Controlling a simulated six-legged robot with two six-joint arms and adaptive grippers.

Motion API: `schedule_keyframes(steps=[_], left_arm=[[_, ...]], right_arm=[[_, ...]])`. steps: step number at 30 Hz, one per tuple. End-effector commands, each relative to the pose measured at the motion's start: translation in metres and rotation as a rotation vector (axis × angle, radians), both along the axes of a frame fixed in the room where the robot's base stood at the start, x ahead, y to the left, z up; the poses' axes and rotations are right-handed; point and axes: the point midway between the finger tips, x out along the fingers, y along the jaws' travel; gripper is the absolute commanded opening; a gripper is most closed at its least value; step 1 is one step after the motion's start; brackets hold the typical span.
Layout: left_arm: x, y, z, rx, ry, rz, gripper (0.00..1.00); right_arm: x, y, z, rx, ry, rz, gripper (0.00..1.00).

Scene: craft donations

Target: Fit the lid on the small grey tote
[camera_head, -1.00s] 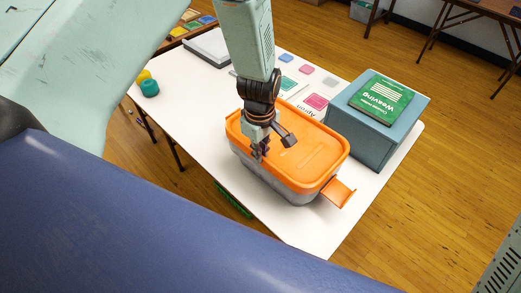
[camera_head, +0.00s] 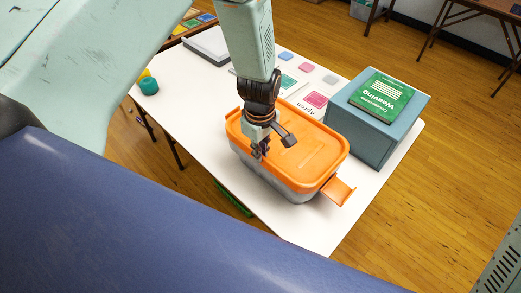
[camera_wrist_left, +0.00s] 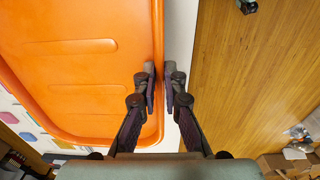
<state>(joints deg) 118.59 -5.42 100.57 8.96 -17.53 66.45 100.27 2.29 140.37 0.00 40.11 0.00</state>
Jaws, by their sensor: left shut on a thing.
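The orange lid (camera_head: 312,152) lies over the top of the small grey tote (camera_head: 290,188) near the front of the white table. An orange flap (camera_head: 338,190) sticks out at the tote's right end. My left gripper (camera_head: 260,153) points down at the lid's near left edge. In the left wrist view, its fingers (camera_wrist_left: 162,82) are shut on the rim of the lid (camera_wrist_left: 80,65), one finger on each side. I cannot tell whether the lid is pressed fully down all round. The arm hides part of the lid. My right gripper is not in view.
A blue-grey box (camera_head: 375,135) with a green Weaving book (camera_head: 382,97) on it stands close behind the tote on the right. Coloured pads and a printed sheet lie behind the tote. A teal jar (camera_head: 149,86) stands at the table's left. The front right table corner (camera_head: 330,225) is bare.

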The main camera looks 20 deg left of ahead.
Motion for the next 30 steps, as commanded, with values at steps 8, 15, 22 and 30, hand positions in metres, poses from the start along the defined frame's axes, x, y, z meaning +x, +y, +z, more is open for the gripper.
schedule_keyframes(steps=[8,15,22,30], left_arm=[[0.0009,0.0003,-0.0048,0.000,-0.001,0.001,0.00],[0.0017,0.0006,-0.0082,0.000,-0.001,0.001,0.00],[0.0017,0.0007,-0.0081,0.000,-0.001,0.001,0.00],[0.0015,0.0006,-0.0081,0.000,-0.001,0.001,0.19]], right_arm=[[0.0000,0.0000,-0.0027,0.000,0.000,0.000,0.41],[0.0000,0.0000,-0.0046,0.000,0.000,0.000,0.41],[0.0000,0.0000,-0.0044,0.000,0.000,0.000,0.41],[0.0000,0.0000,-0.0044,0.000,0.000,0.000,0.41]])
